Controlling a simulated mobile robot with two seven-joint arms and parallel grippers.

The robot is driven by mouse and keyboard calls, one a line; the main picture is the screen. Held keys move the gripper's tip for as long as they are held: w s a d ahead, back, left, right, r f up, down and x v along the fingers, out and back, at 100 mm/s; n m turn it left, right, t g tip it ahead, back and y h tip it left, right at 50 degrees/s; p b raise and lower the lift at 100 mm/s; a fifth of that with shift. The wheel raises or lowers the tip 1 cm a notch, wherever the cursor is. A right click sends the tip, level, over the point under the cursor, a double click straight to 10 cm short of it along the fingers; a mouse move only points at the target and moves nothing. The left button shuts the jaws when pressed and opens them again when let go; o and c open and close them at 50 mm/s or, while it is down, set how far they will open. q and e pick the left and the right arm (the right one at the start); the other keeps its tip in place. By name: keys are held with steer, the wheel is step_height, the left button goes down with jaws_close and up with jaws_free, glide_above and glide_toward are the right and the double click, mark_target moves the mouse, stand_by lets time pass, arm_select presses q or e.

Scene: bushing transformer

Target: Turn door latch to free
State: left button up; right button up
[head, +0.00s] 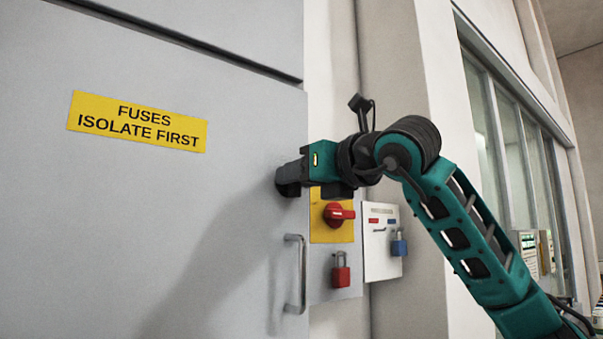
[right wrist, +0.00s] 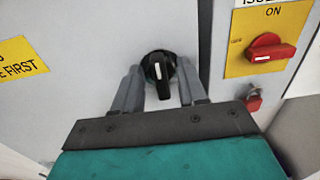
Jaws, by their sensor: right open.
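The door latch is a round black knob (right wrist: 158,74) with a raised grip and a white mark, on the grey cabinet door (head: 190,215). In the right wrist view its grip points down the picture, nearly upright. My right gripper (right wrist: 158,80) is open, with one finger on each side of the knob. I cannot tell whether either finger touches it. In the head view my right gripper (head: 289,178) is at the door's right edge and largely hides the latch. My left gripper is not in view.
Below the latch is a metal door handle (head: 295,273). Right of the door are a red rotary switch (head: 338,213) on a yellow plate, a red padlock (head: 341,270) and a blue padlock (head: 399,243). A yellow label (head: 137,122) reads "FUSES ISOLATE FIRST".

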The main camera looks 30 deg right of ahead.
steer(key=c, duration=0.8)
steer(key=shift+o, duration=0.2)
